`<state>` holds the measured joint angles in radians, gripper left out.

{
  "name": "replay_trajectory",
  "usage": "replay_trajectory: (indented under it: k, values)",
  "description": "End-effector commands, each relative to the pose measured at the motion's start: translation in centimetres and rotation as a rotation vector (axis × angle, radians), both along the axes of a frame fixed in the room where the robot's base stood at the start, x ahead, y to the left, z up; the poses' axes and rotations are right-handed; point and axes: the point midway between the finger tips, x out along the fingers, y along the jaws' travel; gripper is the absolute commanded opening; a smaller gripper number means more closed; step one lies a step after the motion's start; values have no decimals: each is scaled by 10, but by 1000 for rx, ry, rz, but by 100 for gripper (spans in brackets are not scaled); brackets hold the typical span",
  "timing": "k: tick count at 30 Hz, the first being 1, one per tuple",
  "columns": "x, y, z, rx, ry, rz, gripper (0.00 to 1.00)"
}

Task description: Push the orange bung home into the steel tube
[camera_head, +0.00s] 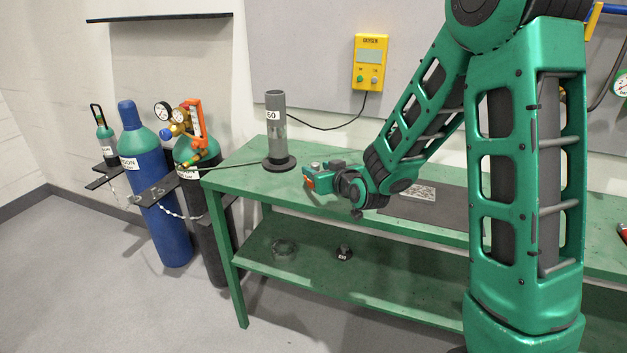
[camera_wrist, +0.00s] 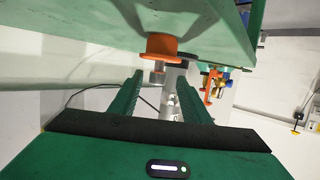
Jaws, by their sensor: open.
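The steel tube (camera_head: 276,125), marked 50, stands upright on a dark round base at the left end of the green bench. The wrist view is upside down; the tube (camera_wrist: 174,95) shows there behind the fingers. The orange bung (camera_wrist: 162,46) has a wide flange and is close to the bench, near the fingertips and apart from the tube. A grey knob shows at its flange. My gripper (camera_head: 310,181) is low over the bench, right of the tube, pointing left. Its green fingers (camera_wrist: 160,76) are spread apart. An orange patch shows at the fingertips in the head view.
The green bench (camera_head: 248,180) has a lower shelf with a clear ring (camera_head: 284,247) and a small dark weight (camera_head: 344,253). A dark mat (camera_head: 432,212) lies right of my gripper. Gas cylinders (camera_head: 150,185) stand left of the bench. A yellow meter (camera_head: 370,62) hangs behind.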

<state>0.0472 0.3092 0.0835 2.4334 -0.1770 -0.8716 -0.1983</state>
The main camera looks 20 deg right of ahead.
Motion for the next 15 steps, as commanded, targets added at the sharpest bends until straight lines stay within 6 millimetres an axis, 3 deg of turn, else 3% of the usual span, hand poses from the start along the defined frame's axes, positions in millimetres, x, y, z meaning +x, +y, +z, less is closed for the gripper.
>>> replay_trajectory:
  k: [15]
  values:
    - [45,3,-23,0,2,-1,43]
